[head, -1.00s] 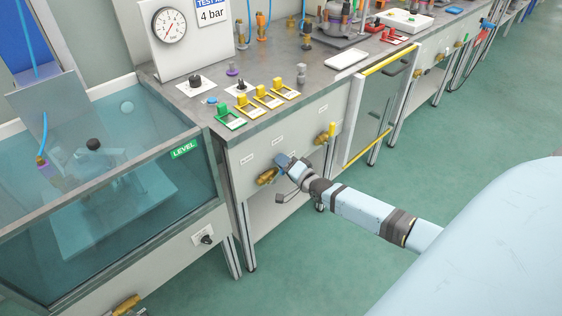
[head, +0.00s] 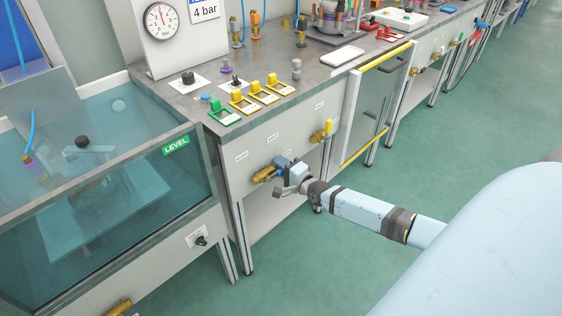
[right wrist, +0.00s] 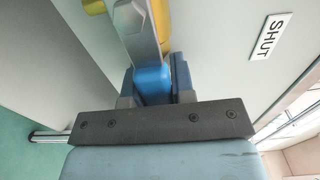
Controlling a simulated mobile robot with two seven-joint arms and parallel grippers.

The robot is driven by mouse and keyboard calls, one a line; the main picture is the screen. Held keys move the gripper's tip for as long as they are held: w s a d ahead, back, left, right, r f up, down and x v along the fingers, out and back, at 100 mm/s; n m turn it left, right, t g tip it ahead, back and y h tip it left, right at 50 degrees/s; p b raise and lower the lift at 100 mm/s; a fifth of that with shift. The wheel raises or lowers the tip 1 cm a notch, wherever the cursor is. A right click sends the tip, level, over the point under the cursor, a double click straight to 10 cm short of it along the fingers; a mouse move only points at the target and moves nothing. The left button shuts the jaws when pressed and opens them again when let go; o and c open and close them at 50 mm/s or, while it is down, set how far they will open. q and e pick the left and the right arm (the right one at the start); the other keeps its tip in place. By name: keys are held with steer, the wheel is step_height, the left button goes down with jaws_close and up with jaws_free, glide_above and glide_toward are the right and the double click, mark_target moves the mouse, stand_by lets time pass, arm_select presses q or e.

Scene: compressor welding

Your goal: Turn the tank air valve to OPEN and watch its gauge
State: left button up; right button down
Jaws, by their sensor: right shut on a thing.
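My right gripper (head: 287,176) is shut on the blue handle (head: 282,161) of a brass valve (head: 263,174) on the front panel of the bench. In the right wrist view the blue handle (right wrist: 153,83) sits between the fingers (right wrist: 155,88), with a grey lever (right wrist: 138,28) running away from it. A SHUT label (right wrist: 271,36) is on the panel to the right. The round gauge (head: 160,21) stands on a white panel at the back left of the bench; its needle is near the top, the exact reading too small to tell. My left gripper is not in view.
A yellow-handled valve (head: 321,135) is on the same panel, to the right. A water tank (head: 90,200) with a LEVEL label stands at the left. Green and yellow tags (head: 224,112) lie along the bench edge. The green floor (head: 430,160) in front is open.

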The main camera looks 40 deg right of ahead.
steer(key=c, duration=1)
jaws_free()
steer(key=shift+o, duration=0.2)
steer(key=s+d+p, duration=0.1)
steer(key=s+p, duration=0.1)
steer(key=s, duration=1.1)
steer(key=shift+s+p, duration=0.35)
